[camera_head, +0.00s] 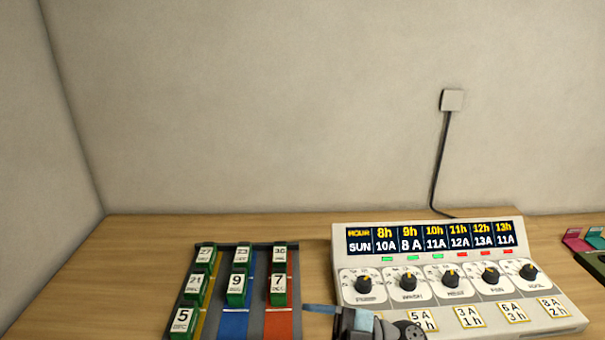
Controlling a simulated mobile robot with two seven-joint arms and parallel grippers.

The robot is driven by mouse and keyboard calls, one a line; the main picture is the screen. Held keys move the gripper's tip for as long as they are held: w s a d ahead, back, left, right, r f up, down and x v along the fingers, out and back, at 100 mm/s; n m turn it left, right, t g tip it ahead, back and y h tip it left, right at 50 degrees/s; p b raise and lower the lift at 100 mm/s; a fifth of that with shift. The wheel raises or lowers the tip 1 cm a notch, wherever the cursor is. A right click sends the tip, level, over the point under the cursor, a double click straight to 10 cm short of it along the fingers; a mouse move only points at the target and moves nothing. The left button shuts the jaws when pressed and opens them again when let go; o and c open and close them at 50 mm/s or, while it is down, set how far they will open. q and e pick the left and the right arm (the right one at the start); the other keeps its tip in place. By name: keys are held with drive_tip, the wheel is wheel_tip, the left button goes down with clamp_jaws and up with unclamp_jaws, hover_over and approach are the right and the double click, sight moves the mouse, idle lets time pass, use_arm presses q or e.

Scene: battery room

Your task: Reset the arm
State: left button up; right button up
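A gripper (318,308), which looks like my right one, shows at the bottom edge, left of the white control panel's front. Its dark wrist covers part of the panel's lower left corner. One pale blue-grey finger points left, near the right edge of the battery rack. I cannot tell whether it is open or shut, and I see nothing held in it. Most of the arm is below the frame. My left gripper is not in view.
The battery rack (262,261) holds several green numbered blocks in yellow, blue and red lanes. The white control panel (390,277) has a display, lights, knobs and cards. A cable runs to a wall socket (452,100). Pink and teal items lie far right. The wooden table (130,262) is clear at left.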

drive_tip(key=d+f+m+t+h+p, duration=0.2)
drive_tip(key=d+f+m+t+h, duration=0.3)
drive_tip(key=m+t, duration=0.45)
drive_tip(key=d+f+m+t+h+p, duration=0.1)
drive_tip(key=d+f+m+t+h, duration=0.2)
drive_tip(key=d+m+t+h, duration=0.45)
drive_tip(key=s+d+f+m+g+h+p, duration=0.1)
drive_tip(key=s+d+f+m+g+h, duration=0.1)
drive_tip(key=s+f, duration=0.4)
drive_tip(key=s+d+f+m+g+h+p, duration=0.1)
drive_tip(key=s+d+f+m+g+h, duration=0.2)
drive_tip(key=s+f, duration=0.3)
wheel_tip(320, 180, down, 3)
drive_tip(key=shift+s+d+r+m+g, duration=0.2)
drive_tip(key=shift+s+d+m+g, duration=0.15)
drive_tip(key=shift+m+g, duration=0.25)
drive_tip(key=shift+a, duration=0.1)
